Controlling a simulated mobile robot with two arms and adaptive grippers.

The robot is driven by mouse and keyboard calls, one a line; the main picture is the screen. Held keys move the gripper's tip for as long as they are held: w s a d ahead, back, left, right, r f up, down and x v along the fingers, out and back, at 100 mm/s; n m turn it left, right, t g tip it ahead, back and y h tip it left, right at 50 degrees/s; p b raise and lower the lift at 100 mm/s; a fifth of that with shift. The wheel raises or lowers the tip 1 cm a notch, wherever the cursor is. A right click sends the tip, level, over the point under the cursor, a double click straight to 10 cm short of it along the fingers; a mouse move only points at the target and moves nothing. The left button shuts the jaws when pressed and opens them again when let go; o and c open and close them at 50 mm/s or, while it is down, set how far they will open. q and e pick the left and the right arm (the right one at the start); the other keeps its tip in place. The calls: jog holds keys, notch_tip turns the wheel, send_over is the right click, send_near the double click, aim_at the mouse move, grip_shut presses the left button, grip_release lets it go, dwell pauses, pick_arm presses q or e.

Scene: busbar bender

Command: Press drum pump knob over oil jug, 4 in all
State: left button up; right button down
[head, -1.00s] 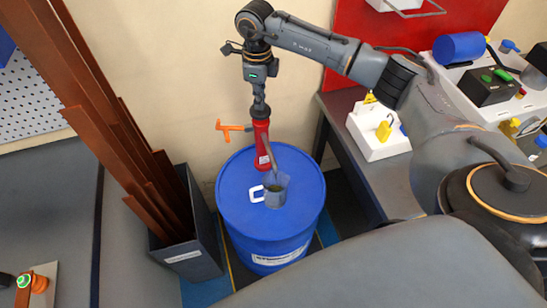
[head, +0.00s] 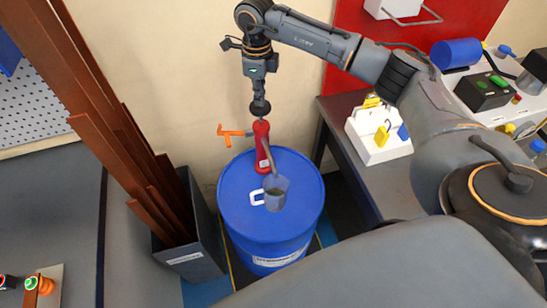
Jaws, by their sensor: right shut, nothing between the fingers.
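The red drum pump (head: 262,148) stands upright at the back of the blue drum's top (head: 240,215). Its black knob (head: 260,108) is raised above the red body, with a short stem showing below it. The grey spout slants down towards the oil jug (head: 276,196), a translucent grey jug with a white handle, standing on the drum. The jug appears to hold dark liquid. My right gripper (head: 259,98) points down, shut and empty, directly over the knob, with its tips at or very near the knob's top. My left gripper is not in view.
An orange lever (head: 233,131) sticks out left of the pump. A grey bin (head: 190,249) with long copper-brown bars stands left of the drum.

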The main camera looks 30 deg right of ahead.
aim_at(260, 108)
jog(key=shift+r+p, duration=0.9)
jog(key=shift+r, duration=0.85)
jog(key=shift+f, duration=0.15)
jog(key=shift+f+b, duration=2.4)
jog(key=shift+f, duration=0.8)
jog(key=shift+s+f+b, duration=0.1)
jog(key=shift+f+b, duration=0.2)
jog(key=shift+f, duration=0.1)
jog(key=shift+r, duration=0.15)
jog(key=shift+r+p, duration=2.25)
jog(key=shift+r, duration=1.35)
jog(key=shift+f, duration=0.1)
